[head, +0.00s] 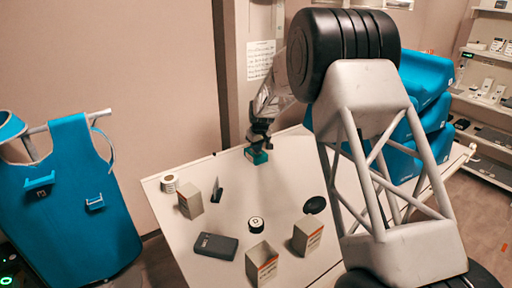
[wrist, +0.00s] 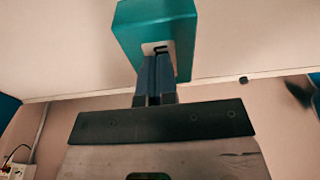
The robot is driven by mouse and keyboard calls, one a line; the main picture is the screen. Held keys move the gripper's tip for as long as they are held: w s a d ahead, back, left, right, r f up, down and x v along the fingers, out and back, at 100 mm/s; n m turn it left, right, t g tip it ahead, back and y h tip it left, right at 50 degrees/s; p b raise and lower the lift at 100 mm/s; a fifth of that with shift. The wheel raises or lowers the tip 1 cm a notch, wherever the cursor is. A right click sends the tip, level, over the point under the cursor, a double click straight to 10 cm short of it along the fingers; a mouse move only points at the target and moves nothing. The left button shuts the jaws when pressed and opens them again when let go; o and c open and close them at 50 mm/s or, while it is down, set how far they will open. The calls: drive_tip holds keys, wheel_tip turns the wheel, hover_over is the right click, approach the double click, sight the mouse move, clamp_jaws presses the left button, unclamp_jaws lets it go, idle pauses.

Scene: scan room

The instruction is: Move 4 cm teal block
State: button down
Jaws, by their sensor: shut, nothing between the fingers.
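The teal block (head: 257,157) sits on the pale table near its back edge in the head view. In the wrist view the teal block (wrist: 127,32) shows large at the top, with a pale patch bearing a dark mark on one face. My gripper (head: 260,144) is right at the block, just above it in the head view. In the wrist view its dark fingers (wrist: 157,60) are shut together with nothing between them. The fingertips overlap the block's near face, and I cannot tell whether they touch it. The fingers hide part of that face.
On the table (head: 168,222) are a white roll (head: 169,184), small boxes (head: 190,201) (head: 307,236) (head: 262,263), a dark flat case (head: 215,246), a round black-and-white item (head: 256,224) and a black disc (head: 315,205). Blue bins (head: 428,75) stand at the right.

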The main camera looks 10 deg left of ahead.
drive_tip(key=s+d, duration=0.4)
drive_tip(key=s+d+f, duration=0.1)
drive_tip(key=s+d, duration=0.4)
drive_tip(key=s+d+f, duration=0.1)
drive_tip(key=s+d, duration=0.4)
drive_tip(key=shift+s, duration=0.25)
drive_tip(key=shift+r, duration=0.1)
drive_tip(key=shift+w+r, duration=0.2)
drive_tip(key=shift+r, duration=0.8)
drive_tip(key=shift+r, duration=0.15)
drive_tip(key=shift+r, duration=0.15)
drive_tip(key=shift+s+d+r, duration=0.1)
drive_tip(key=shift+s+d, duration=4.15)
drive_tip(key=shift+s, duration=0.05)
